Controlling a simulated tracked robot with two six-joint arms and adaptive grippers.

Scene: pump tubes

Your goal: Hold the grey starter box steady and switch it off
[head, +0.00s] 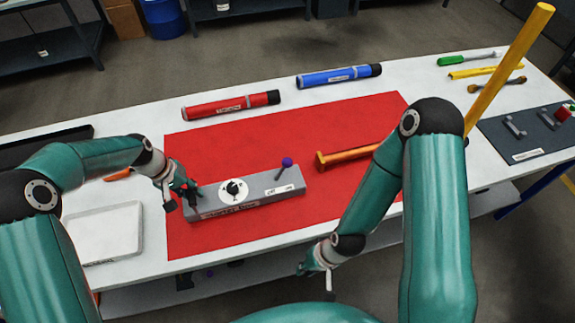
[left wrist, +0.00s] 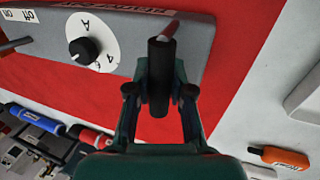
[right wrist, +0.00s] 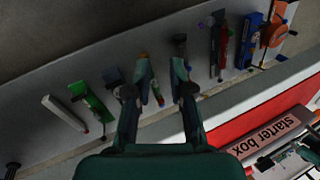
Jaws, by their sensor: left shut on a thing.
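The grey starter box (head: 250,197) lies on the red mat, with a round white dial (head: 233,191) and a purple-knobbed lever (head: 286,163). The lever leans right, towards the "ON" label beside "OFF". My left gripper (head: 180,192) is at the box's left end. The left wrist view shows it (left wrist: 160,90) shut on a black handle (left wrist: 160,75) on a red rod at the box's end. My right gripper (head: 317,270) is in front of the table's near edge, apart from the box. In the right wrist view it (right wrist: 162,75) is open and empty.
The red mat (head: 330,130) carries an orange tool (head: 340,156) right of the box. Red (head: 232,106) and blue (head: 338,76) tubes lie behind. A yellow pole (head: 510,65) rises at right. A white tray (head: 103,232) is at left. A lower shelf (right wrist: 60,125) holds several tools.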

